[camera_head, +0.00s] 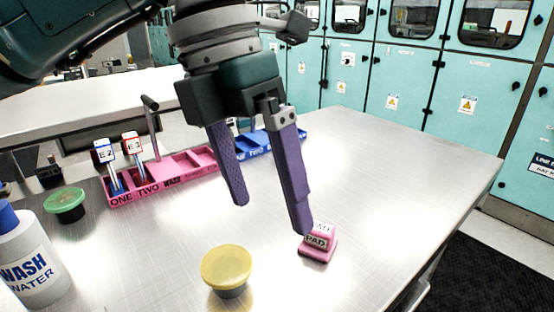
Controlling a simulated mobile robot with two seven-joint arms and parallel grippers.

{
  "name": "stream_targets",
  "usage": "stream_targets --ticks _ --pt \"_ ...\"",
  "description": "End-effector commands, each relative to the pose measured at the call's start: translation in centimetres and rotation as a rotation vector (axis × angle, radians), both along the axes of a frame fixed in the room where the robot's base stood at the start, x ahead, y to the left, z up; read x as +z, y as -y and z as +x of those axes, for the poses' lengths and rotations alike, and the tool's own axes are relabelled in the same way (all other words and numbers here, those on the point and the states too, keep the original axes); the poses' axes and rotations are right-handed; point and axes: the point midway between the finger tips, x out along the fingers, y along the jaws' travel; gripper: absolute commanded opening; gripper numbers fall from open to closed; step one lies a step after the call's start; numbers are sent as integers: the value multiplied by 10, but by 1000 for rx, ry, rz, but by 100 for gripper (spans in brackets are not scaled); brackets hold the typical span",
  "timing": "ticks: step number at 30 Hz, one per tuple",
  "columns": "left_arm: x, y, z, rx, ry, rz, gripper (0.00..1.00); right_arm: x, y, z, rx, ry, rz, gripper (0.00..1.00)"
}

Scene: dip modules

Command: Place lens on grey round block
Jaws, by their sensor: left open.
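A yellow round disc (226,265) sits flat on a grey round block (232,292) on the metal table, at the bottom middle of the head view. The disc covers most of the block. I cannot tell for sure whether this disc is the lens; no separate clear lens shows. My left gripper (271,216) comes down from the top, open with nothing between its two purple fingers. It is above the table, behind the yellow disc. Its right fingertip appears close to a pink block labelled PAD (318,250); I cannot tell whether they touch. My right gripper is out of view.
A pink tray (160,195) labelled ONE TWO WASH holds tagged sticks, with a blue tray (262,148) beside it. A green-topped round container (65,204) and a wash water bottle (30,262) stand at left. The table (400,165) is clear at right.

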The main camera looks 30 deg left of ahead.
Motion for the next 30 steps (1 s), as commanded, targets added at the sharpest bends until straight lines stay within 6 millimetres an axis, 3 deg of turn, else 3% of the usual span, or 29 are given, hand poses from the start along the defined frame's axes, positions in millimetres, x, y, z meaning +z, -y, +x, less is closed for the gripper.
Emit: stream_targets --ticks 2,4,6,8,10,12,15,17,19,22,25,28,29,30 --pt "4 61 -11 -63 25 -269 100 0 0 0 -1 0 0 0" --pt "28 118 -22 -83 54 -572 100 0 0 0 -1 0 1 0" --pt "69 161 -30 -45 81 -889 100 0 0 0 -1 0 1 0" --pt "110 180 -30 36 98 -1150 100 0 0 0 -1 0 1 0" --pt "156 181 -21 188 116 -1429 100 0 0 0 -1 0 1 0" --pt "191 161 -3 401 124 -1674 100 0 0 0 -1 0 1 0" --pt "208 109 29 803 119 -1934 100 0 0 0 -1 0 1 0" --pt "195 71 47 1091 105 -2025 100 0 0 0 -1 0 1 0" --pt "160 27 58 1461 76 -2053 100 0 0 0 -1 0 1 0" --pt "83 -23 50 2011 1 -1933 100 0 0 0 -1 0 0 0" --pt "-1 -47 7 2507 -113 -1629 100 0 0 0 -1 0 0 0" --pt "-63 -48 -55 2852 -244 -1237 100 0 0 0 -1 0 0 0" --pt "-76 -46 -73 -2919 281 1124 100 0 0 0 -1 0 0 0" --pt "-89 -43 -95 -2944 318 967 100 0 0 0 -1 0 0 0"
